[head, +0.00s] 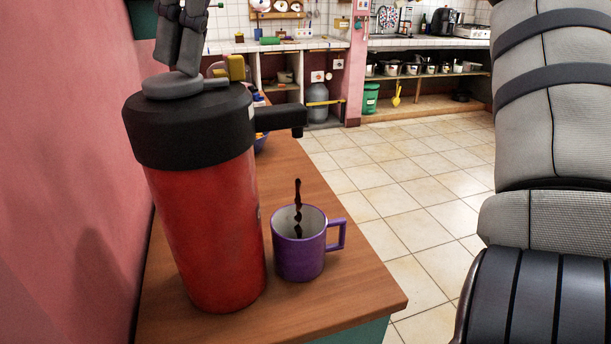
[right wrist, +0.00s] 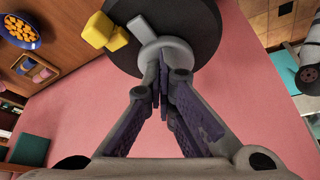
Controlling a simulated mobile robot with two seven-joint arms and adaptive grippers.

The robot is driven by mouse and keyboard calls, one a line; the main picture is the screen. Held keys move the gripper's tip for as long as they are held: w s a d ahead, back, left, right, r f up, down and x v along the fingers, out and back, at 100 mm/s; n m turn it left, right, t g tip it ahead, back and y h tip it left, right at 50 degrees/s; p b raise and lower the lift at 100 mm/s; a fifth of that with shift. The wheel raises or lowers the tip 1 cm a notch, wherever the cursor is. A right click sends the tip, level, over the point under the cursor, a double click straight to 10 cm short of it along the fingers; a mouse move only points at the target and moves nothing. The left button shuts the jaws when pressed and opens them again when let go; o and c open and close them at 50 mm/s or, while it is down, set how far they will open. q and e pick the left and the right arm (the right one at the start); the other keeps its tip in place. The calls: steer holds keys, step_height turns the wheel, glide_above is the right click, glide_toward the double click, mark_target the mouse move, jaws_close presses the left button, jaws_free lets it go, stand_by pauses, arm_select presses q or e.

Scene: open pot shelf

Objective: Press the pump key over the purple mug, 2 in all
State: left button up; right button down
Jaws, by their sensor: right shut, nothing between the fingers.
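A red pump flask (head: 208,220) with a black lid (head: 190,128) stands upright on the wooden counter. Its grey pump key (head: 170,88) is a round disc on top, also visible in the right wrist view (right wrist: 172,45). My right gripper (head: 188,70) is shut and empty, fingers pointing down at the key; its tips seem to touch it. The black spout (head: 290,116) juts right over the purple mug (head: 299,255). A dark strand of liquid (head: 298,200) hangs in the air below the spout and reaches into the mug. My left gripper is not in view.
The wooden counter (head: 350,290) ends close to the mug's right, above a tiled floor (head: 440,200). A pink wall (head: 60,180) runs along the left. A yellow object (head: 235,68) shows behind the lid. A blue bowl (right wrist: 20,30) with orange pieces sits farther back.

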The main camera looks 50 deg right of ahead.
steer(key=shift+r, duration=1.3)
steer(key=shift+f, duration=0.1)
steer(key=shift+f, duration=1.25)
steer(key=shift+r, duration=1.35)
